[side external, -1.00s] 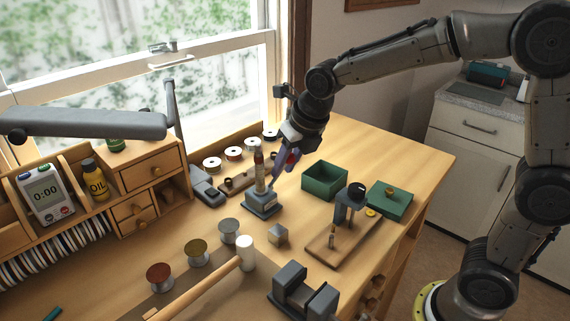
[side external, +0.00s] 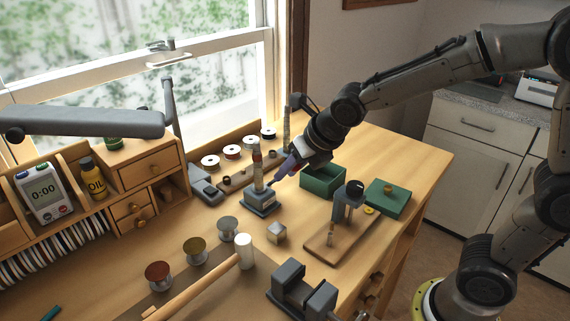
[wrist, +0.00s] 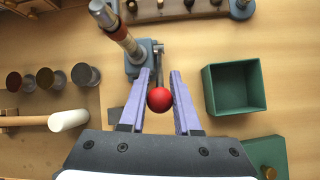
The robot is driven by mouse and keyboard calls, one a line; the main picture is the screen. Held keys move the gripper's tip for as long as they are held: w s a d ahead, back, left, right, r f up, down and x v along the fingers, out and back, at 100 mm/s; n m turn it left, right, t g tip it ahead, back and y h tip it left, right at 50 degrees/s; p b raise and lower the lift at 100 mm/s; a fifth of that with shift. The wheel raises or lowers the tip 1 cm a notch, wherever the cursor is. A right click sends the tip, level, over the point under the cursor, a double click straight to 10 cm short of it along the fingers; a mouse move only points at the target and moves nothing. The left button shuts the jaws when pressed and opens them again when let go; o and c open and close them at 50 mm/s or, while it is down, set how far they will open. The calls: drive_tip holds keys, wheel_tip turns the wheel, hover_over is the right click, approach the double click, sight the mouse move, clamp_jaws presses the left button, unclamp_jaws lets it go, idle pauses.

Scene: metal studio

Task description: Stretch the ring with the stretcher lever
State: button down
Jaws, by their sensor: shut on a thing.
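The ring stretcher (side external: 262,203) stands on the bench, with a grey base and an upright tapered post banded in red and tan. It also shows at the upper left in the wrist view (wrist: 139,62). Its lever (wrist: 159,68) runs from the base to a red ball knob (wrist: 160,99). My gripper (side external: 288,168) is at the lever, right of the post. In the wrist view, its purple fingers (wrist: 160,72) are shut on the red knob, one on each side. The ring is too small to tell from the bands on the post. The fingers hide the knob in the side view.
A green open box (side external: 322,184) stands close right of my gripper, its lid (side external: 388,196) beyond. A small drill-like stand (side external: 348,204), a metal cube (side external: 276,234), a mallet (side external: 244,252) and a vise (side external: 303,290) are nearer. Spools (side external: 232,152) line the back.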

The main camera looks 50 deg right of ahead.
drive_tip(key=shift+s+d+f+t, duration=0.15)
drive_tip(key=shift+s+f+t, duration=0.3)
drive_tip(key=shift+t, duration=0.45)
drive_tip(key=shift+s+f+t, duration=0.15)
drive_tip(key=shift+s+t, duration=0.1)
drive_tip(key=shift+t, duration=0.05)
drive_tip(key=shift+f, duration=0.15)
drive_tip(key=c, duration=0.8)
unclamp_jaws()
drive_tip(key=shift+o, duration=0.2)
drive_tip(key=shift+s, duration=0.1)
drive_tip(key=v, duration=1.3)
drive_tip(key=shift+s+r, duration=0.2)
drive_tip(key=shift+r, duration=0.1)
